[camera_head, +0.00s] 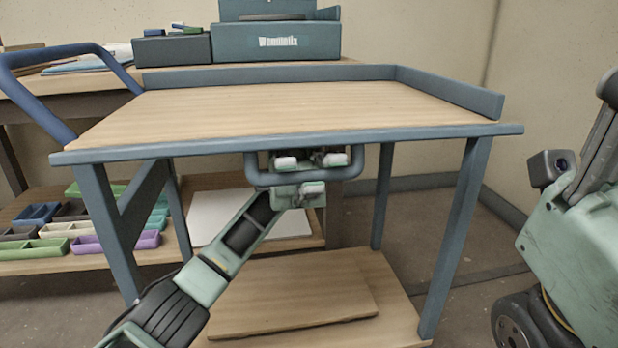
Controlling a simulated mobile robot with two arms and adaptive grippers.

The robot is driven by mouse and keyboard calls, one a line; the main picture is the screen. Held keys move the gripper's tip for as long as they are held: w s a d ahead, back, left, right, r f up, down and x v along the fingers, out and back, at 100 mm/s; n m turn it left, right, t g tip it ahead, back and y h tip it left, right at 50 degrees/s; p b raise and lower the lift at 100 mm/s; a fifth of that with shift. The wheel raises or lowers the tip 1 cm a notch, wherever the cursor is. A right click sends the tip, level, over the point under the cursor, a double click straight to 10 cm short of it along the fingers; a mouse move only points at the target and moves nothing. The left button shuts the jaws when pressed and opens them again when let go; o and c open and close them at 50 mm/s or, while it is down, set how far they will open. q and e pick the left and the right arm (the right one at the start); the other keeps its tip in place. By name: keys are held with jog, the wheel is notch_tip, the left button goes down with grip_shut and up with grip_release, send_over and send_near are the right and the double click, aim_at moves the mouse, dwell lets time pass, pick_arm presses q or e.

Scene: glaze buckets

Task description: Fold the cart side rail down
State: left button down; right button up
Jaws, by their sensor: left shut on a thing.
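The cart (270,110) has a wooden top and a blue-grey metal frame. Raised edges stand along its back and right side. A blue-grey U-shaped rail (345,172) hangs below the front edge of the top, near the middle. My left gripper (308,160) is at this rail, with its fingers around the rail's lower bar, shut on it. The gripper partly hides the bar. A blue push handle (35,55) rises at the cart's left end. My right gripper is not in view.
A lower shelf (380,280) carries a loose wooden board (290,295). Colored trays (80,235) sit on a rack at the left. A workbench behind holds a teal box (275,42). A green wheeled machine (575,250) stands at the right. The cart top is clear.

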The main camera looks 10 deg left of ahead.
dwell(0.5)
pick_arm(q)
jog(key=c, duration=2)
grip_release()
jog(key=shift+c, duration=0.2)
